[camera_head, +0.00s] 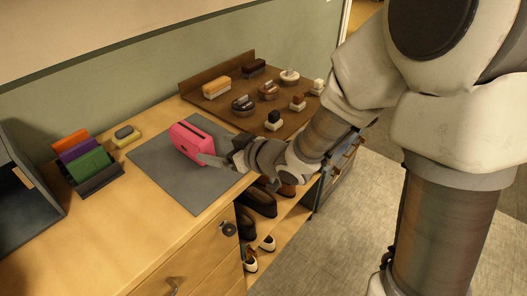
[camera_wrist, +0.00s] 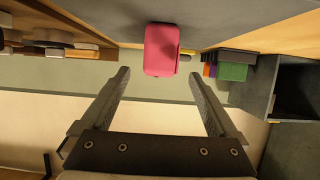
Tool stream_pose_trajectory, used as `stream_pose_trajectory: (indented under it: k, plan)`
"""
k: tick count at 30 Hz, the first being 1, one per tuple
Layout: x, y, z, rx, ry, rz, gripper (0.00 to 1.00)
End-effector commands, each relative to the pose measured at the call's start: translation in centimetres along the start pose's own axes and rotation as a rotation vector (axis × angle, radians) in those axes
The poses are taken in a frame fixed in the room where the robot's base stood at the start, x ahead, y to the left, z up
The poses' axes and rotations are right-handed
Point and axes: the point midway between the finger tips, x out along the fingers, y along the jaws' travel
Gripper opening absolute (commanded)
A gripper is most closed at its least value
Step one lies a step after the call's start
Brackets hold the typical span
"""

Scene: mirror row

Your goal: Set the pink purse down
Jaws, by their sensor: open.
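The pink purse (camera_head: 194,140) stands upright on the grey mat (camera_head: 160,172) on the wooden counter. In the wrist view the purse (camera_wrist: 161,50) lies ahead of the fingertips, in the space between their lines, with a gap to it. My gripper (camera_head: 214,160) is at the purse's near right side in the head view. In the wrist view my gripper (camera_wrist: 159,76) has its two fingers wide apart with nothing between them. The purse's underside is hidden.
A brown tray (camera_head: 252,116) with several brushes and tins is behind right. A dark open box (camera_head: 25,200) is far left. Shoes fill shelves below. The mat's front is clear.

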Motion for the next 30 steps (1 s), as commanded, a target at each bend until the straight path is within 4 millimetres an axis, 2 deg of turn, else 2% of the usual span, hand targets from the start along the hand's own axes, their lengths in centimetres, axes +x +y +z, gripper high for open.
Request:
stream_pose_trajectory:
  k: [5,8,11,15,18,23,27,30]
  plan:
    - [-0.3,0.5,-0.2,-0.006,-0.01,0.022,0.95]
    - [-1.6,2.3,-0.5,-0.021,-0.05,0.1,0.95]
    - [-4.2,5.2,-1.1,-0.029,-0.122,0.235,0.95]
    - [-9.9,8.7,-1.5,0.007,-0.244,0.441,0.95]
    - [-14.4,9.9,-1.5,0.067,-0.326,0.561,0.95]
    - [-21.6,9.4,-0.8,0.208,-0.443,0.691,0.95]
    - [-26.8,6.7,0.3,0.359,-0.526,0.733,0.95]
    - [-29.5,4.1,1.1,0.456,-0.573,0.722,0.95]
